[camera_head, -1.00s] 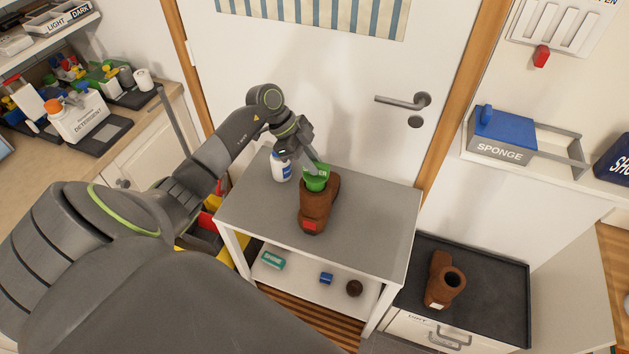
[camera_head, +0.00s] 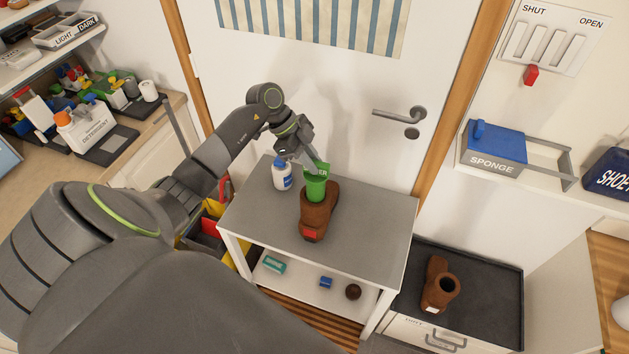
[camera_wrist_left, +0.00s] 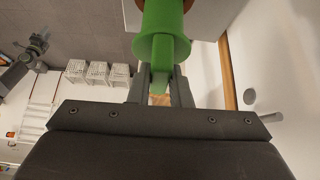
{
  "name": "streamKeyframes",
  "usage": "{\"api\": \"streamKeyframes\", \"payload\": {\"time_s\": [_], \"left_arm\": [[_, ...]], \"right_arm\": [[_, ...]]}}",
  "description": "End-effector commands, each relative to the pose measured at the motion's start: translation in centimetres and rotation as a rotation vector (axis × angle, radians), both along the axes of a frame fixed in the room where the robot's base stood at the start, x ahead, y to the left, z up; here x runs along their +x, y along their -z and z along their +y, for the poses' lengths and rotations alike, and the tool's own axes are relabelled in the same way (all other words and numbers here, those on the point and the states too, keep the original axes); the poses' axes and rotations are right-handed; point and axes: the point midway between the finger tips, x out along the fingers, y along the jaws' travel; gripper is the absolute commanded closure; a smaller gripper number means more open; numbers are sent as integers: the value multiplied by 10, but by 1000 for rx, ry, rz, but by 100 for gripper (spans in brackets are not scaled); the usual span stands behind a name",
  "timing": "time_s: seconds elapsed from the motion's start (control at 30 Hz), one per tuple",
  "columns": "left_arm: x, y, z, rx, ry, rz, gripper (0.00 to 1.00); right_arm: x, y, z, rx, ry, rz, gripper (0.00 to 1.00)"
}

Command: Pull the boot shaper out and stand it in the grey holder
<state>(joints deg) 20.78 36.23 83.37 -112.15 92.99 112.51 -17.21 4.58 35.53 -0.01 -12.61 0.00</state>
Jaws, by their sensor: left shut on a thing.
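The green boot shaper (camera_head: 316,189) stands upright in the top of a brown boot (camera_head: 314,222) on the grey table. A good part of it shows above the boot; its lower end is hidden inside. My left gripper (camera_head: 316,168) is shut on the shaper's top. In the left wrist view the green shaper (camera_wrist_left: 165,25) runs up from between the fingers of my left gripper (camera_wrist_left: 160,88), with a bit of brown boot behind it. My right gripper is not in view. I cannot tell which thing is the grey holder.
A white bottle (camera_head: 281,174) stands left of the boot on the table (camera_head: 375,235). Another brown boot (camera_head: 439,286) stands on a dark tray (camera_head: 495,300) at right. A blue sponge box (camera_head: 495,146) sits on the wall shelf. The table's right side is clear.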

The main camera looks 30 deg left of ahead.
Motion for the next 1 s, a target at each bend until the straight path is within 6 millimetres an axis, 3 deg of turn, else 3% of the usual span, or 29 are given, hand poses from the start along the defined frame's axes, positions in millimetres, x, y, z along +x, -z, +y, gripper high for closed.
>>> {"api": "streamKeyframes", "payload": {"time_s": [0.6, 1.0], "left_arm": [[0, -34, 0, 0, 0, -1, 100], [0, -34, 0, 0, 0, 0, 100]], "right_arm": [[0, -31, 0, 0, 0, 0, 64], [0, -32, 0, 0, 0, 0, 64]]}}
